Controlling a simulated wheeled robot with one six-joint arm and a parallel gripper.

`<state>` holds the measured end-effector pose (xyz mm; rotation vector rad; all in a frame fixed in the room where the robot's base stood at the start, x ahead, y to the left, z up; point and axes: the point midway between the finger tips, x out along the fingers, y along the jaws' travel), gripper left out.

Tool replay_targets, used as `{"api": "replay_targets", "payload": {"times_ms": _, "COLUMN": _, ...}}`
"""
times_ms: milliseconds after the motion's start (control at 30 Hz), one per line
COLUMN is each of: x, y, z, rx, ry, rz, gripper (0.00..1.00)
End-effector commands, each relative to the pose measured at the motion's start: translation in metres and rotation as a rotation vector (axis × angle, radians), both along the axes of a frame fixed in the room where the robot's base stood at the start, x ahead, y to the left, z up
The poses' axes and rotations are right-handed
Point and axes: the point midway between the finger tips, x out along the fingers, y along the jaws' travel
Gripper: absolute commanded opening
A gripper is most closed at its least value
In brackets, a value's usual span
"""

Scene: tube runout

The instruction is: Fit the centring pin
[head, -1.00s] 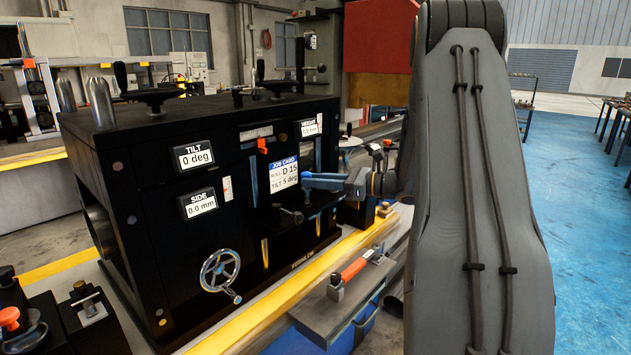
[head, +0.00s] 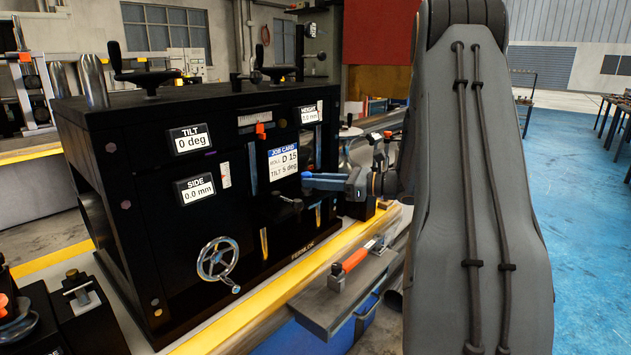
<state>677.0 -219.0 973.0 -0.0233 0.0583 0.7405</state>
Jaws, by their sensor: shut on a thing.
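My gripper (head: 325,182), with blue fingers, is in front of the right half of the black machine's (head: 165,255) front face. In the picture it lies just below and right of the job card (head: 283,160), which reads roll D 15, tilt 5 deg. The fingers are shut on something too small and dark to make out. I cannot identify the centring pin or tell whether the fingers touch the machine. The tilt display (head: 190,139) reads 0 deg and the side display (head: 194,188) 0.0 mm. A dark clamp handle (head: 289,200) is left of and below the fingers.
A silver handwheel (head: 217,261) sticks out low on the machine front. A grey shelf with a red-handled tool (head: 351,260) juts out below right. The blue floor (head: 585,240) at right is clear nearby.

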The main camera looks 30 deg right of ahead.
Motion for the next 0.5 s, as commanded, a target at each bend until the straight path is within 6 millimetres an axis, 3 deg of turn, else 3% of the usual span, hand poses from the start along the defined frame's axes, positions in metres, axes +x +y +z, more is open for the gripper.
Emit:
{"api": "replay_targets", "payload": {"times_ms": 233, "x": 0.0003, "y": -0.0002, "z": -0.01, "rx": 0.0, "ry": 0.0, "rz": 0.0, "gripper": 0.0}}
{"api": "replay_targets", "payload": {"times_ms": 267, "x": 0.0002, "y": -0.0002, "z": -0.0101, "rx": 0.0, "ry": 0.0, "rz": 0.0, "gripper": 0.24}}
{"api": "replay_targets", "payload": {"times_ms": 300, "x": 0.0001, "y": -0.0002, "z": -0.0091, "rx": 0.0, "ry": 0.0, "rz": 0.0, "gripper": 0.3}}
{"api": "replay_targets", "payload": {"times_ms": 400, "x": 0.0, "y": -0.0002, "z": -0.0088, "rx": 0.0, "ry": 0.0, "rz": 0.0, "gripper": 0.44}}
{"api": "replay_targets", "payload": {"times_ms": 500, "x": 0.0, "y": -0.0001, "z": -0.0088, "rx": 0.0, "ry": 0.0, "rz": 0.0, "gripper": 0.44}}
